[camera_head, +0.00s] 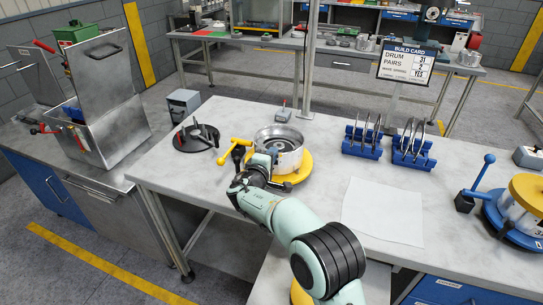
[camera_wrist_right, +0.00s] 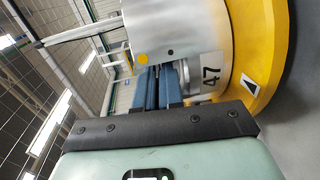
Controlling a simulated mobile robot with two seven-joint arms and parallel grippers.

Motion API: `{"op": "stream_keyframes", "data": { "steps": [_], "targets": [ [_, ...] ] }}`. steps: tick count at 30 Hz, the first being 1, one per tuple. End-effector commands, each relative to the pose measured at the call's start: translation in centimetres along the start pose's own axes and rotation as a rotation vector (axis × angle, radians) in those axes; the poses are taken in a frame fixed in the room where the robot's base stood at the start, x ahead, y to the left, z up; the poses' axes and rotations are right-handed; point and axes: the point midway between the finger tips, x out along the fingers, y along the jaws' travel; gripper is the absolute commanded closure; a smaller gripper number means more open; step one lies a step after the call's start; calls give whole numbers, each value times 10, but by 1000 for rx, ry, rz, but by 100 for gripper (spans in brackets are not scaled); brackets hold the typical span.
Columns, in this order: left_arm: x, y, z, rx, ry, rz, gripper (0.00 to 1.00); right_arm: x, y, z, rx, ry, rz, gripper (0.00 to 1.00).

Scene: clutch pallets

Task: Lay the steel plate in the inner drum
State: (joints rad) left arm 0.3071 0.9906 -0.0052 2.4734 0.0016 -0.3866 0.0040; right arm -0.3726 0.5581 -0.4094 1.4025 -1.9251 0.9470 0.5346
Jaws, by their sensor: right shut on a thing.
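A silver metal drum (camera_head: 291,161) stands upright on a yellow round base (camera_head: 302,176) on the bench. Its open top shows a dark ring and a hub inside; I cannot tell whether a plate lies there. The drum (camera_wrist_right: 185,35) also shows in the right wrist view, with the label 47. My right gripper (camera_head: 272,156) is at the drum's near left side, below the rim. Its blue fingers (camera_wrist_right: 161,85) are shut at the drum's side; the exact part between them is hidden. Thin steel plates (camera_head: 364,128) stand upright in a blue rack (camera_head: 361,149). My left gripper is not in view.
A second blue rack (camera_head: 411,159) holds more plates. A yellow lever (camera_head: 238,142) stands left of the drum, beside a black round stand (camera_head: 192,144). A white sheet (camera_head: 384,212) lies on clear bench. Another drum (camera_head: 517,215) with a yellow top stands at right.

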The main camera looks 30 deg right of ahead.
Motion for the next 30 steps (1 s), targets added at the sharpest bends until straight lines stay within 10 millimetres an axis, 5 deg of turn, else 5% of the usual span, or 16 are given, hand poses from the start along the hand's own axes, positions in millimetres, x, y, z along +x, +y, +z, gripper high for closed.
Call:
{"op": "stream_keyframes", "data": {
  "steps": [6,9,10,30],
  "targets": [
    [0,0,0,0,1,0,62,0,2,0,1,0,2,100],
    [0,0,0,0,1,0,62,0,2,0,1,0,2,67],
    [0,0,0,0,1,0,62,0,1,0,2,0,2,63],
    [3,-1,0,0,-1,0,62,-4,-3,-1,-1,1,-5,63]
  ]
}}
